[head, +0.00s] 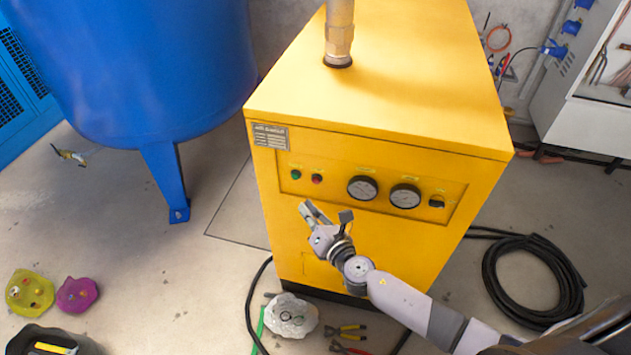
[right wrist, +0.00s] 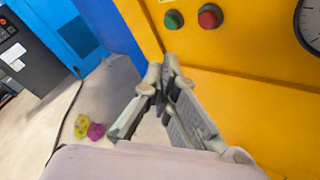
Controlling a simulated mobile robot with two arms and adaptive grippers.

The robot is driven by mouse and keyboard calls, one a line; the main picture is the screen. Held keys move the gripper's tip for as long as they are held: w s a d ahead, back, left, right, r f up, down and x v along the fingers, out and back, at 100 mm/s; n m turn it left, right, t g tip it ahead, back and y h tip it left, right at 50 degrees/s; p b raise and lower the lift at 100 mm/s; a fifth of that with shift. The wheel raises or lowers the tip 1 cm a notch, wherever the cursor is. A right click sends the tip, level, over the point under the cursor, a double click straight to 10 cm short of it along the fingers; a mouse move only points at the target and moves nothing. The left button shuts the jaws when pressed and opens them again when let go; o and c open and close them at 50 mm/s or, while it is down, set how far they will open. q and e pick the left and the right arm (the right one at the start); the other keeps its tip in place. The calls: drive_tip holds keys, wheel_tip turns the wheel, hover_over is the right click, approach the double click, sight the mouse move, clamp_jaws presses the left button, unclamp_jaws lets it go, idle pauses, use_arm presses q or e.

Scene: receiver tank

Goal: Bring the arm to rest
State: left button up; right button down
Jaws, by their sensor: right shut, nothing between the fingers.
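My right gripper (head: 307,212) is in front of the yellow machine (head: 370,95), just below its control panel. It also shows in the right wrist view (right wrist: 163,75), where its fingertips are together with nothing between them. My right arm (head: 405,300) comes in from the lower right. The panel carries a green button (head: 295,174), a red button (head: 317,179), two round gauges (head: 362,188) and a black knob (head: 436,201). The fingertips are below the two buttons and look apart from them. My left gripper is not in view.
A blue tank (head: 140,70) stands at the left on legs. A black hose coil (head: 525,280) lies on the floor at right. Floor left of the machine is mostly clear.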

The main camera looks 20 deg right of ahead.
drive_tip(key=shift+f, duration=0.1)
idle(0.5)
drive_tip(key=s+d+f+m+g+h, duration=0.1)
drive_tip(key=s+d+f+m+g, duration=0.2)
drive_tip(key=s+f+m, duration=0.5)
drive_tip(key=s+d+f+m+g+h, duration=0.1)
drive_tip(key=s+d+f+m+g, duration=0.15)
drive_tip(key=f, duration=0.85)
drive_tip(key=s+d+f+m+g+h, duration=0.1)
drive_tip(key=s+d+f+m+g, duration=0.2)
drive_tip(key=s+f, duration=0.5)
drive_tip(key=s+f+m+g, duration=0.2)
drive_tip(key=s+f+m, duration=0.3)
drive_tip(key=s, duration=0.5)
drive_tip(key=s+f+m+g, duration=0.2)
drive_tip(key=s+f+m, duration=0.3)
drive_tip(key=s, duration=0.5)
drive_tip(key=s+a+f+m+g, duration=0.1)
drive_tip(key=s+f+m, duration=0.4)
drive_tip(key=s, duration=0.5)
drive_tip(key=shift+s+f+g, duration=0.2)
drive_tip(key=shift+f+g, duration=0.25)
drive_tip(key=shift+g, duration=0.3)
drive_tip(key=shift+a, duration=0.1)
